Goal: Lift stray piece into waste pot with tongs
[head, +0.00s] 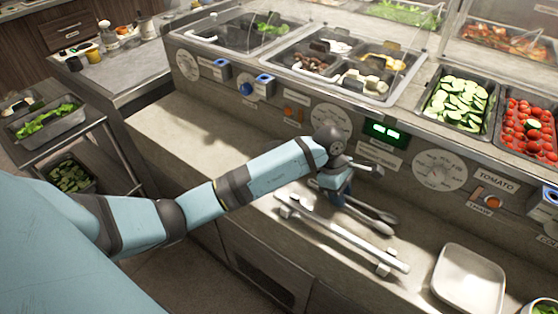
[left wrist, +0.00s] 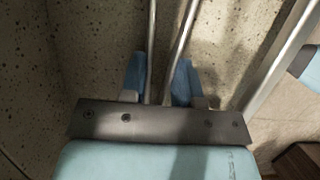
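The metal tongs (head: 370,212) lie on the counter ledge by a pale rack bar. My left gripper (head: 335,190) is down at their near end. In the left wrist view, its blue fingers (left wrist: 158,78) stand on either side of the tongs' two thin arms (left wrist: 152,35). I cannot tell whether they press on them. A green cucumber slice (head: 532,124) lies among the red tomatoes in the tomato well (head: 503,143), at the right. A white pot (head: 540,309) with green bits in it is cut off at the bottom right corner. My right gripper is not in view.
A pale bar (head: 345,233) on small feet runs along the ledge in front of the tongs. An empty whitish tray (head: 470,280) sits to the right. The cucumber well (head: 458,103) adjoins the tomatoes. The panel with dials (head: 440,170) rises behind the ledge.

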